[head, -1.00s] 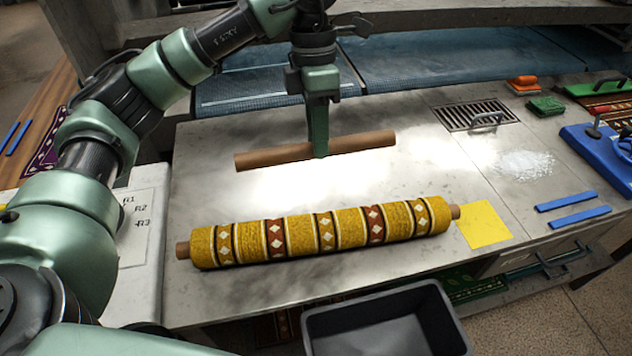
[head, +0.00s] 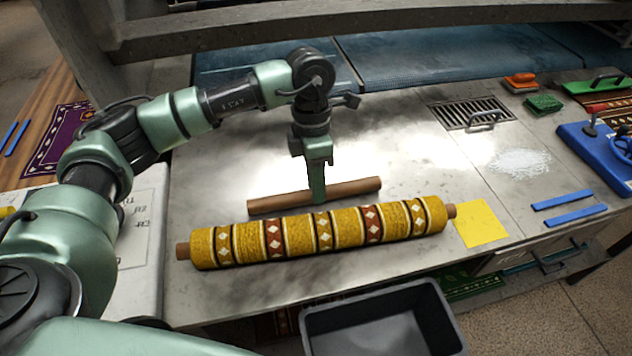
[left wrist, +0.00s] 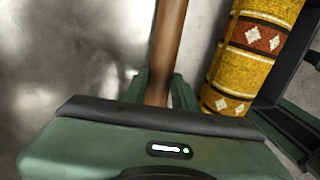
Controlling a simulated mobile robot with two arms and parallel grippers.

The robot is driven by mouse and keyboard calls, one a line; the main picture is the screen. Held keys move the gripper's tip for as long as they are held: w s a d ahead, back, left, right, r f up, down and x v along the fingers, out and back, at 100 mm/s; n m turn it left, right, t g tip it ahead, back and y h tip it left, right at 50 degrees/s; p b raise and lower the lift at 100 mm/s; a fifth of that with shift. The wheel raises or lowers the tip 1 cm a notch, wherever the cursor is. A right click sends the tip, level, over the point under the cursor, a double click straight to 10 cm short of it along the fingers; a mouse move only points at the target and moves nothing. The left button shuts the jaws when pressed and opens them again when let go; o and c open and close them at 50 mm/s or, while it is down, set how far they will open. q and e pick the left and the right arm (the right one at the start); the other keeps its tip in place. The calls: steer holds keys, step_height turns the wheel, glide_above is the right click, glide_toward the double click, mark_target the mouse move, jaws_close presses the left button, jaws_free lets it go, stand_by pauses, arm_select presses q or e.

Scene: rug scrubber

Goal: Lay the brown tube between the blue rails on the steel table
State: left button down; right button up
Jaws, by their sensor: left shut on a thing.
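My left gripper (head: 317,196) is shut on the brown tube (head: 275,202) near its middle. The tube lies roughly left to right, just behind the yellow patterned rolled rug (head: 340,240) and close to it. Whether it touches the steel table (head: 225,140) I cannot tell. In the left wrist view the tube (left wrist: 169,40) runs up from between the fingers (left wrist: 160,92), with the rug (left wrist: 250,55) beside it. Two blue rails, a rear one (head: 562,199) and a front one (head: 575,216), lie parallel on the table's right side with a narrow bare strip between them. My right gripper is not in view.
A yellow sheet (head: 482,224) lies right of the rug. A drain grate (head: 470,112), white powder (head: 518,163) and a blue tool (head: 600,150) are on the right. A dark bin (head: 375,325) stands in front. The table behind the tube is clear.

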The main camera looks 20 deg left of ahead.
arm_select(q)
steer(key=shift+f, duration=0.15)
steer(key=c, duration=1.1)
jaws_free()
